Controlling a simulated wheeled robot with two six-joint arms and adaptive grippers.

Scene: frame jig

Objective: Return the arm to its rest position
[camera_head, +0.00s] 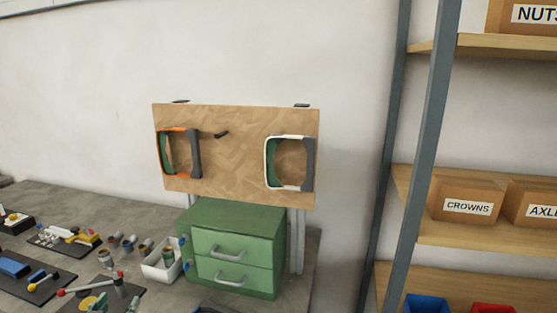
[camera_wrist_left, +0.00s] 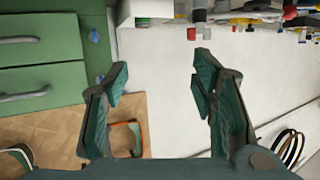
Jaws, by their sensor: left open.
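My left gripper (camera_wrist_left: 160,76) shows in the left wrist view with its two dark green-padded fingers spread apart. Nothing is between the fingers. Past the fingers are a pale wall and, at lower left, part of the wooden board (camera_wrist_left: 60,128) with an orange-rimmed frame (camera_wrist_left: 134,132) on it. My left gripper cannot be made out clearly in the head view. My right gripper is in neither view.
In the head view, the board (camera_head: 230,180) holds an orange frame (camera_head: 161,153) and a white frame (camera_head: 268,165). Below stands a green drawer cabinet (camera_head: 235,218), beside a white bin (camera_head: 158,271). Small parts crowd the bench at left. Shelving (camera_head: 425,150) stands at right.

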